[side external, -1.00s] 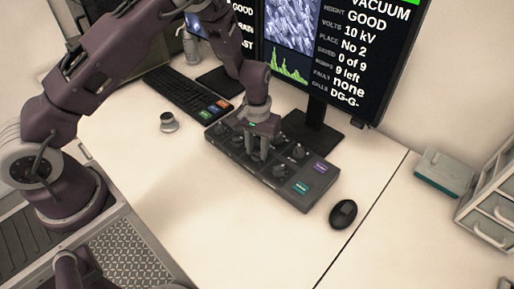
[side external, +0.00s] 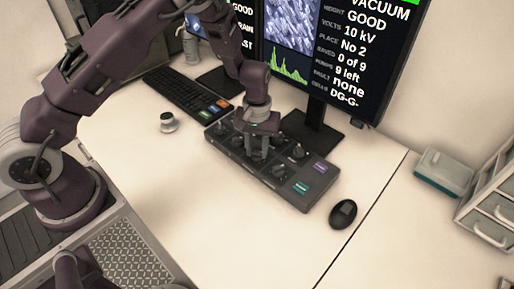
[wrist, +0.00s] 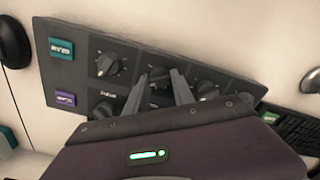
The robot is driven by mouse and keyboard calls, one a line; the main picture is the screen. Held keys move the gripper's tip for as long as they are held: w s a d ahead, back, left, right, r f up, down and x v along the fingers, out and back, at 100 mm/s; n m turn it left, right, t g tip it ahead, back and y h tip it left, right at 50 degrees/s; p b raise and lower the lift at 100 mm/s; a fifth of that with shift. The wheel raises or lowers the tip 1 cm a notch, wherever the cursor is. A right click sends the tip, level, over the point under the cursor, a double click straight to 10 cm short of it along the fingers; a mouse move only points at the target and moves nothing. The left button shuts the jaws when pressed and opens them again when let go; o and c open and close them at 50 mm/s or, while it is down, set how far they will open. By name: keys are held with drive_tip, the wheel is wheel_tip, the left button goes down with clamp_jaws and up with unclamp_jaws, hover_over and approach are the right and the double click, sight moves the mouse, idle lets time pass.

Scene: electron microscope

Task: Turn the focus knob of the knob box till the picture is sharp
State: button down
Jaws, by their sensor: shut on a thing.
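The dark knob box (side external: 286,190) lies on the white desk below the monitor, with several black knobs and a purple and a teal button at its right end. My gripper (side external: 257,150) points down over the middle of the box, shut on a knob. In the wrist view my gripper's two fingers (wrist: 163,92) reach down to a knob (wrist: 158,83) that they largely hide. I cannot read that knob's label. The monitor's picture (side external: 291,22) shows grey elongated grains, with a green graph (side external: 288,68) below it.
A black mouse (side external: 343,213) lies right of the box. A keyboard (side external: 186,92) lies behind it to the left, and a small round metal piece (side external: 168,122) stands nearby. The monitor stand (side external: 318,125) is close behind the box. The desk in front is clear.

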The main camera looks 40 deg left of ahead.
sight(257, 152)
drive_tip(key=c, duration=1.1)
unclamp_jaws()
wheel_tip(257, 152, up, 7)
drive_tip(key=shift+r, duration=0.1)
idle(0.4)
